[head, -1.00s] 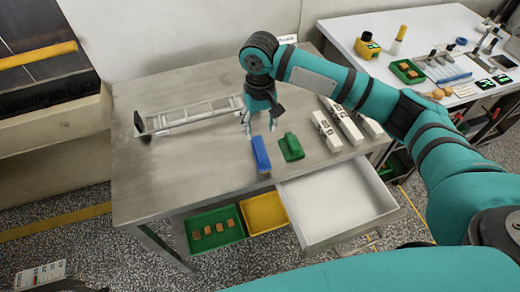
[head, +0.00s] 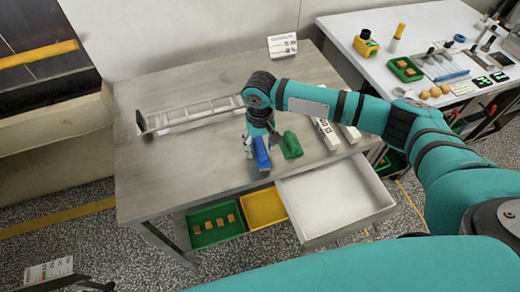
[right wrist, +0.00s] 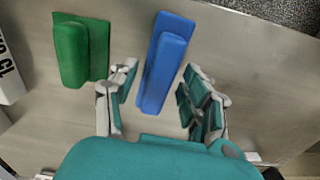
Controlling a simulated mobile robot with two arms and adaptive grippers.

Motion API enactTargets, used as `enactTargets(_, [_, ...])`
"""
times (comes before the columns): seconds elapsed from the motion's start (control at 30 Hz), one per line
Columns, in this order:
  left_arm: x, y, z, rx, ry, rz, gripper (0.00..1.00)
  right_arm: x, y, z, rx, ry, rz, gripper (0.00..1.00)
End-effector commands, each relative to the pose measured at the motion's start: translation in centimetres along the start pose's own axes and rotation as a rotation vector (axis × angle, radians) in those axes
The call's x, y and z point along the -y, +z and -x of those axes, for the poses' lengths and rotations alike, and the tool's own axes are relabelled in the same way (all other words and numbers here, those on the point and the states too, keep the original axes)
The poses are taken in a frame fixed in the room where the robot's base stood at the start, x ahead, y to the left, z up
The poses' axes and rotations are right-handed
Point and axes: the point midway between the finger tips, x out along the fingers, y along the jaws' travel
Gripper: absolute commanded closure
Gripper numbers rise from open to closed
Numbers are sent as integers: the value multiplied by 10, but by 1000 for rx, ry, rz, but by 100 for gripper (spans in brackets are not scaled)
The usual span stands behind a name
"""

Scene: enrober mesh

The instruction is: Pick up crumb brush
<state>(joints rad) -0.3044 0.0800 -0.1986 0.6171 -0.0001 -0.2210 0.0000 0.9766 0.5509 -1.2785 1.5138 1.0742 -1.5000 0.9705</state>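Two brush-like blocks with raised handles lie side by side on the steel table: a blue one (head: 262,154) and a green one (head: 291,146). I cannot tell by looks which is the crumb brush. My right gripper (head: 257,146) is low over the blue one in the head view and hides its far end. In the right wrist view my right gripper (right wrist: 158,82) is open. The blue one (right wrist: 163,68) extends between and beyond its fingers, with gaps visible on both sides. The green one (right wrist: 82,50) lies outside the left finger. My left gripper is not in view.
A metal mesh frame (head: 190,119) lies at the table's left. White labelled blocks (head: 326,132) lie to the right, partly behind my arm. An open white drawer (head: 333,200) juts from the front. Green (head: 214,239) and yellow (head: 262,211) trays sit below.

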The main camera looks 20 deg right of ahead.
Motion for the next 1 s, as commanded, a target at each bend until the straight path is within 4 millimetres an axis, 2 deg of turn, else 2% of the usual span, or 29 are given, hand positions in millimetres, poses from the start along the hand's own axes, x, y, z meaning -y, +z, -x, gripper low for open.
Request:
enactTargets(0.03, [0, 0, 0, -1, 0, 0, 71, 0, 0, 0, 0, 0, 0, 60])
enactTargets(0.33, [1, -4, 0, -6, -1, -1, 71, 0, 0, 0, 1, 0, 0, 100])
enactTargets(0.77, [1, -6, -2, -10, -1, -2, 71, 0, 1, 2, 3, 1, 0, 100])
enactTargets(1.0, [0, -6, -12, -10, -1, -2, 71, 0, 0, 25, 0, -1, 1, 100])
